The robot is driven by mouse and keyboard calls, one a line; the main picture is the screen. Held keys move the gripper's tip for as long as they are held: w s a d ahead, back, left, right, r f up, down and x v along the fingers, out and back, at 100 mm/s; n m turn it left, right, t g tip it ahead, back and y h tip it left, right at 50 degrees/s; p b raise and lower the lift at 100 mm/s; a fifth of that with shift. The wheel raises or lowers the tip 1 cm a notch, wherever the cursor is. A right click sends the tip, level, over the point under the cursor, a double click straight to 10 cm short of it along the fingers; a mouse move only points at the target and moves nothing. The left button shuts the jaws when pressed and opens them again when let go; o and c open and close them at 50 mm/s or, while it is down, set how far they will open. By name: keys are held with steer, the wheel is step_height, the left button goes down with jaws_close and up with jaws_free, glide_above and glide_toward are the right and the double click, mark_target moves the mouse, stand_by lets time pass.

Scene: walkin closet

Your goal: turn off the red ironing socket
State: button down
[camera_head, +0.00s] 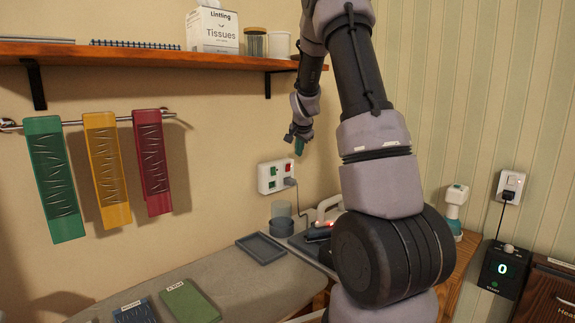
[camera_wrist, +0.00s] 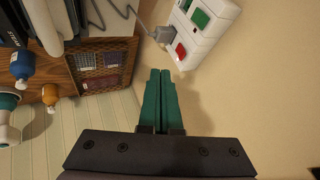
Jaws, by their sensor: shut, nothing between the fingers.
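The white socket panel (camera_head: 262,178) is on the beige wall below the shelf, with green switches and one red switch (camera_head: 288,167). A grey plug (camera_head: 289,181) with a cord sits in a socket by the red switch. In the wrist view, the panel (camera_wrist: 207,42) is at the top, with the red switch (camera_wrist: 181,51), a green switch (camera_wrist: 199,18) and the plug (camera_wrist: 163,34). My gripper (camera_head: 299,141) is above and right of the panel. Its teal fingers (camera_wrist: 161,73) are shut and empty, tips just short of the red switch in the wrist view; contact cannot be told.
A wooden shelf (camera_head: 150,55) runs above the panel. Below are a grey tray (camera_head: 261,248), a cup (camera_head: 281,210) and an iron-like device (camera_head: 318,232). A second wall socket (camera_head: 511,183) is at right. Green, yellow and red hanging strips (camera_head: 107,168) are at left.

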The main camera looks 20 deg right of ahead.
steer(key=shift+w+d+f, duration=0.25)
steer(key=shift+w+f, duration=0.2)
steer(key=shift+w, duration=0.05)
glide_toward(288, 168)
steer(key=shift+s+d+x, duration=0.1)
steer(key=shift+d+x, duration=0.05)
steer(key=shift+x, duration=0.85)
steer(key=shift+s+d+x, duration=0.1)
steer(key=shift+x, duration=0.95)
steer(key=shift+s+d+x, duration=0.15)
steer(key=shift+x, duration=0.85)
steer(key=shift+f, duration=0.15)
